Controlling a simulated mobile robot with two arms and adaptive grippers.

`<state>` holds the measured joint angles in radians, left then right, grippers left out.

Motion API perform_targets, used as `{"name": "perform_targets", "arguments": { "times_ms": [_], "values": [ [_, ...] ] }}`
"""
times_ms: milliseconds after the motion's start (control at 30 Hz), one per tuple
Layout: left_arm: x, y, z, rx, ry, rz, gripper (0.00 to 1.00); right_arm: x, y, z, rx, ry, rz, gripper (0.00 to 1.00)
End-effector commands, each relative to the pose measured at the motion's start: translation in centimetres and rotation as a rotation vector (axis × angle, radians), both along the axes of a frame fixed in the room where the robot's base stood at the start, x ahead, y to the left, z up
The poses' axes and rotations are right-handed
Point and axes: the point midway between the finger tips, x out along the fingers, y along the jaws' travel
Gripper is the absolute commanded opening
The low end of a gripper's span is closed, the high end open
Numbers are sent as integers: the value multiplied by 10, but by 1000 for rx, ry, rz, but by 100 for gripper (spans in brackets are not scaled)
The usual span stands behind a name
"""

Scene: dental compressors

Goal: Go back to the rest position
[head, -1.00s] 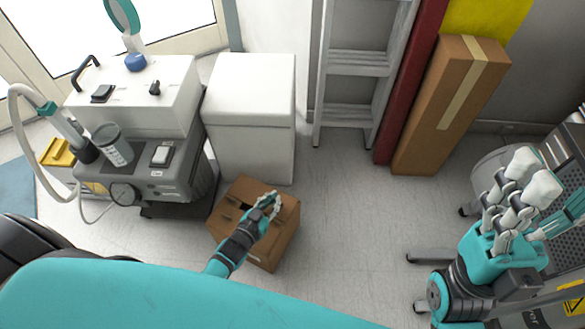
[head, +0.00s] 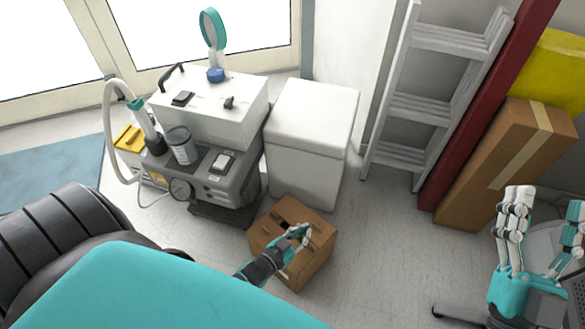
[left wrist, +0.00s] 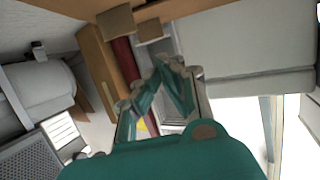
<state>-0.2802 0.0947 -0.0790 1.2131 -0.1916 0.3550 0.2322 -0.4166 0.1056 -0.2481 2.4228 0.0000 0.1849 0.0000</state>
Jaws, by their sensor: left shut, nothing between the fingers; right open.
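My left gripper (head: 300,236) is shut and empty, low over the cardboard box in the head view. In the left wrist view its fingers (left wrist: 165,75) come together in the middle of the picture. My right gripper (head: 543,240) is at the right edge of the head view, fingers raised and spread apart, with nothing between them. My teal arm covers the bottom left of the head view.
An open cardboard box (head: 318,250) stands on the floor under my left gripper. A grey dental compressor unit (head: 240,185) and a white cabinet (head: 310,140) stand behind it. A ladder (head: 420,108), red post (head: 480,120) and tall carton (head: 490,185) line the wall. Floor right of the box is clear.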

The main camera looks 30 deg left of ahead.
Motion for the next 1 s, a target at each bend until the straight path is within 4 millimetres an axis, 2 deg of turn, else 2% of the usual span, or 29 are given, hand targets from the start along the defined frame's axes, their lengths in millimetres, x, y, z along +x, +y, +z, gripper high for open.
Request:
{"name": "perform_targets", "arguments": {
  "times_ms": [100,300,533,633,667,767,867,900,967,1000],
  "values": [
    [-23,4,-7,0,1,1,0,6,0,-7,-17,56,-3,58],
    [-43,7,-15,-1,-2,1,0,10,0,-14,-29,98,-6,58],
    [-47,8,-16,0,-4,1,0,10,0,-16,-30,106,-6,58],
    [-40,5,-6,-1,-24,-2,0,10,0,-16,-30,105,-6,58],
    [-36,3,2,-2,-38,-4,0,10,0,-16,-30,105,-6,58],
    [-13,-9,43,-6,-113,-17,0,10,0,-16,-30,105,-6,58],
    [13,-25,108,-18,-223,-32,0,10,0,-16,-31,105,-6,58],
    [21,-33,137,-25,-268,-39,0,10,0,-16,-30,104,-6,58],
    [29,-43,181,-38,-335,-47,0,10,0,-16,-30,104,-6,58],
    [32,-49,210,-46,-377,-53,0,10,0,-16,-30,104,-6,58]
  ]
}}
